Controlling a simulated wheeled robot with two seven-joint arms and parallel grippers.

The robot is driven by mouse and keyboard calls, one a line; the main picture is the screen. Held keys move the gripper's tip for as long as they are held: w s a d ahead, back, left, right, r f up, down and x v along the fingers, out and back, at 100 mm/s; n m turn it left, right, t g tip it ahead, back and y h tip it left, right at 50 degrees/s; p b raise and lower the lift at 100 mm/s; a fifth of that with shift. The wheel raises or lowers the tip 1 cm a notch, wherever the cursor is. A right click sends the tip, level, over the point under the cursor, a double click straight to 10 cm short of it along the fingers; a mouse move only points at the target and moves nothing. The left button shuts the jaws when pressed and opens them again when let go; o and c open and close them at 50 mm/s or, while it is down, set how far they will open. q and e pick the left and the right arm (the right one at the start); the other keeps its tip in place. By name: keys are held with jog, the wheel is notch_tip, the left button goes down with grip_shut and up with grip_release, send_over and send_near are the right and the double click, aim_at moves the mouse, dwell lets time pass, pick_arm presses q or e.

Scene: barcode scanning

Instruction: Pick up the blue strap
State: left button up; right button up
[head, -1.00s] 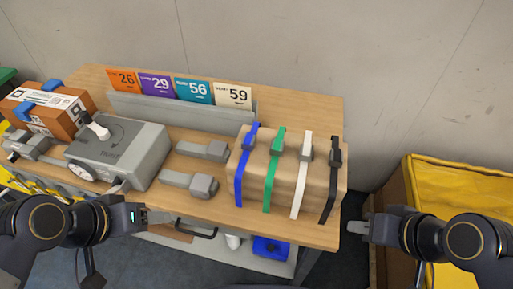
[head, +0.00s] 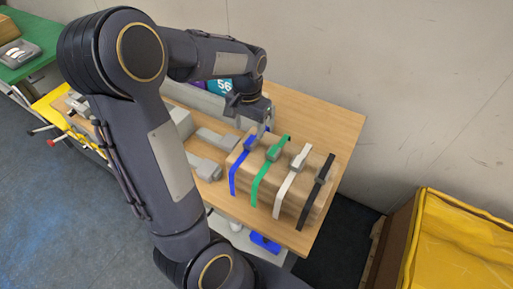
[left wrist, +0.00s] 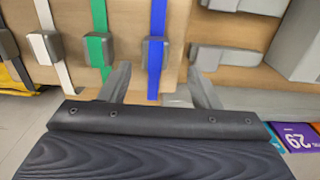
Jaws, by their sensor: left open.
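In the left wrist view the blue strap (left wrist: 158,18) runs between the two fingers. My left gripper (head: 262,128) is open above the block's back edge, close to the top end of the blue strap. The left wrist view also shows the gripper (left wrist: 162,76) empty, its fingers spread either side of the strap; contact cannot be told. My right gripper is not in view.
A green strap (head: 256,187), a white strap (head: 281,195) and a black strap (head: 306,205) lie beside the blue one. Grey tools (head: 204,166) lie left of the block. A yellow-lined bin (head: 460,245) stands right of the table (head: 325,115).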

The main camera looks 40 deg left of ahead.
aim_at(250, 141)
pick_arm(q)
jog(key=f, duration=0.5)
jog(key=shift+s+d+p, duration=0.35)
jog(key=shift+p, duration=0.05)
grip_shut()
